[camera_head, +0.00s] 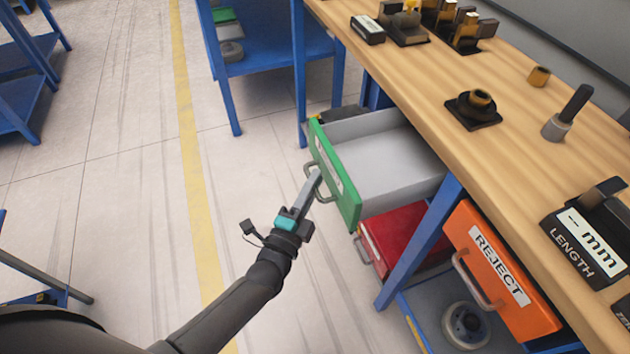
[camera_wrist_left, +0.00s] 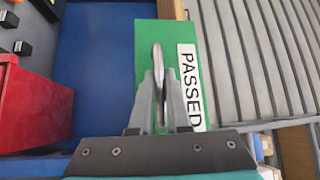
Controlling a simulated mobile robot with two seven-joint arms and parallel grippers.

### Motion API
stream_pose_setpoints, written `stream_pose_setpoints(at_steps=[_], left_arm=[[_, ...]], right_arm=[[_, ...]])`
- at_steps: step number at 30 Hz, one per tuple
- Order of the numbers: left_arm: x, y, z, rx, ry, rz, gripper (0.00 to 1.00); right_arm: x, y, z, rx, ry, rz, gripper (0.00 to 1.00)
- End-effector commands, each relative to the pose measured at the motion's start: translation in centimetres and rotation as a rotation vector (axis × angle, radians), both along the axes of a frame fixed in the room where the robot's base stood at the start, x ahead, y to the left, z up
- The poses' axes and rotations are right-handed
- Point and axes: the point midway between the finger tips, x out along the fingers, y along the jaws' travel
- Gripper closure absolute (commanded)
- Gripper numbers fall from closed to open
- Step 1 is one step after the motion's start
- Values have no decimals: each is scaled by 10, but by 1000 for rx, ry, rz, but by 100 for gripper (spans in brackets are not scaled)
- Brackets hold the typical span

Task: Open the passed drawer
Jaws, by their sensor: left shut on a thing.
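The passed drawer (camera_head: 388,158) has a green front and a grey inside, and it stands pulled out from under the wooden bench. Its inside looks empty in the head view. Its green front (camera_wrist_left: 150,40) with a "PASSED" label (camera_wrist_left: 189,85) faces me in the left wrist view. My left gripper (camera_head: 315,176) is shut on the metal drawer handle (camera_head: 323,186). The handle (camera_wrist_left: 157,62) shows upright between the two fingers in the left wrist view. My right gripper is in neither view.
An orange "REJECT" drawer (camera_head: 500,275) and a red box (camera_head: 398,238) are right of and below the green drawer. The wooden bench (camera_head: 500,150) carries gauges and small metal parts. A blue shelf rack (camera_head: 270,75) stands behind. The floor (camera_head: 100,200) left of the drawer is clear.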

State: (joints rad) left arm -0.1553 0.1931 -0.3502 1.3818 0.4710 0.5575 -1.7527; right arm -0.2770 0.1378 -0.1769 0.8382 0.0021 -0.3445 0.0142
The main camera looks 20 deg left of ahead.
Motion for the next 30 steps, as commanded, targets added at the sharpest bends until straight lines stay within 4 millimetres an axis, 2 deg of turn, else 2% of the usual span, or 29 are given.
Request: stream_pose_setpoints(at_steps=[4, 5, 12, 23, 26, 30], left_arm=[[-1, 0, -1, 0, 3, -1, 100], [-1, 0, -1, 0, 3, -1, 82], [0, 0, -1, 0, 2, 0, 55], [-6, 1, -1, 0, 4, 0, 55], [-17, 2, -3, 1, 4, 2, 55], [-44, 6, -6, 1, 8, 0, 55]], right_arm=[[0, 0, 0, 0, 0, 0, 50], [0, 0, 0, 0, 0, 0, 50], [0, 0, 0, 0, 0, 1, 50], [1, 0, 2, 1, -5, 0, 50], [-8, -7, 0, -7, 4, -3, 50], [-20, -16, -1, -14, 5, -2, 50]])
